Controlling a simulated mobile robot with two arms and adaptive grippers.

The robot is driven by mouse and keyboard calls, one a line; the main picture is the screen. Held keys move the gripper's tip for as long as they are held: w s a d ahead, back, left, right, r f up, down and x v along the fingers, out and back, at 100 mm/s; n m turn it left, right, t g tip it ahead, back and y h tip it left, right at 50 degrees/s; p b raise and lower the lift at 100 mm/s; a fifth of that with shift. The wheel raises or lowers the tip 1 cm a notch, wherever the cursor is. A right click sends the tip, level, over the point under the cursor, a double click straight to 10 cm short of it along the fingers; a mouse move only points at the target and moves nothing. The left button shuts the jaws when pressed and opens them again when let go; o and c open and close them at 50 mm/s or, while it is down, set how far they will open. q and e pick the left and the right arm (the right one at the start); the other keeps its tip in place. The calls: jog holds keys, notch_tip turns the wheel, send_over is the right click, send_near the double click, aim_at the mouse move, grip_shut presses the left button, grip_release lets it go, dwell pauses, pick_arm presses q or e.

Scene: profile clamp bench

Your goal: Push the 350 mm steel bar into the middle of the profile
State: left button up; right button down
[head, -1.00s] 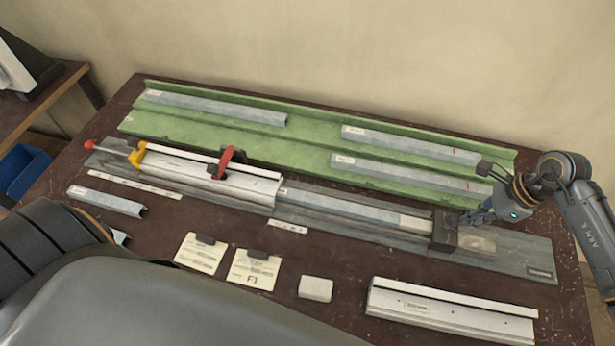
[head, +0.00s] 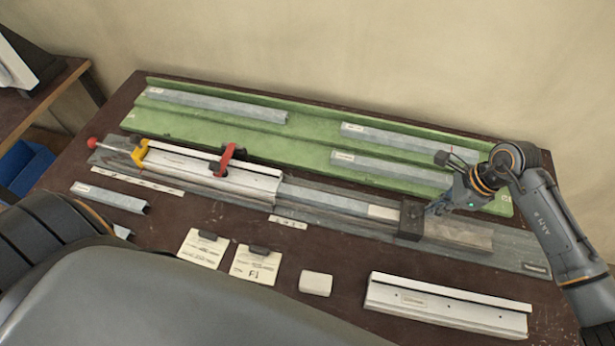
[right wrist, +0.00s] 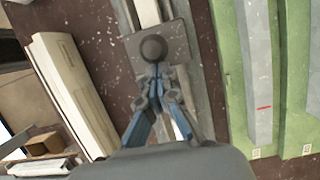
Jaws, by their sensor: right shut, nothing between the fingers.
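The grey steel bar (head: 325,199) lies in a long channel, its left part hidden in the right end of the white profile (head: 205,173). A pale section (head: 383,212) lies between the bar and a dark block (head: 411,220). My right gripper (head: 433,210) is shut and empty, low at the block's right side. In the right wrist view its closed fingers (right wrist: 156,80) are close to the block (right wrist: 176,50) and a round dark knob; I cannot tell whether they touch. A yellow clamp (head: 139,153) and a red clamp (head: 226,160) sit at the profile. My left gripper is out of view.
A green rack (head: 310,150) with several grey bars stands behind. In front lie two paper cards (head: 203,248), a pale block (head: 316,284), another white profile (head: 445,305) and a short grey piece (head: 110,197). The channel (head: 460,234) is bare right of the block.

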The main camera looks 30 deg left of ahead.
jog(key=b, duration=0.2)
send_over(400, 216)
jog(key=shift+s+a+b, duration=0.3)
jog(key=shift+a+b, duration=0.15)
jog(key=shift+a, duration=1)
jog(key=shift+s+a+b, duration=0.25)
jog(key=shift+a+b, duration=0.2)
jog(key=shift+a, duration=1)
jog(key=shift+s+a+b, duration=0.3)
jog(key=shift+a+b, duration=0.15)
jog(key=shift+a, duration=1)
jog(key=shift+s+a+f+b, duration=0.1)
jog(key=shift+s+a+b, duration=0.2)
jog(key=shift+a+b, duration=0.85)
jog(key=shift+s+a+r+b, duration=0.1)
jog(key=shift+s+a+b, duration=0.25)
jog(key=shift+a, duration=1.55)
jog(key=shift+s+a+f+b, duration=0.1)
jog(key=shift+s+a+b, duration=0.15)
jog(key=shift+a+b, duration=0.95)
jog(key=shift+a+p, duration=0.45)
jog(key=shift+a, duration=0.05)
jog(key=shift+s+a+b, duration=0.1)
jog(key=shift+a+b, duration=0.3)
jog(key=shift+a, duration=0.15)
jog(key=shift+d, duration=0.1)
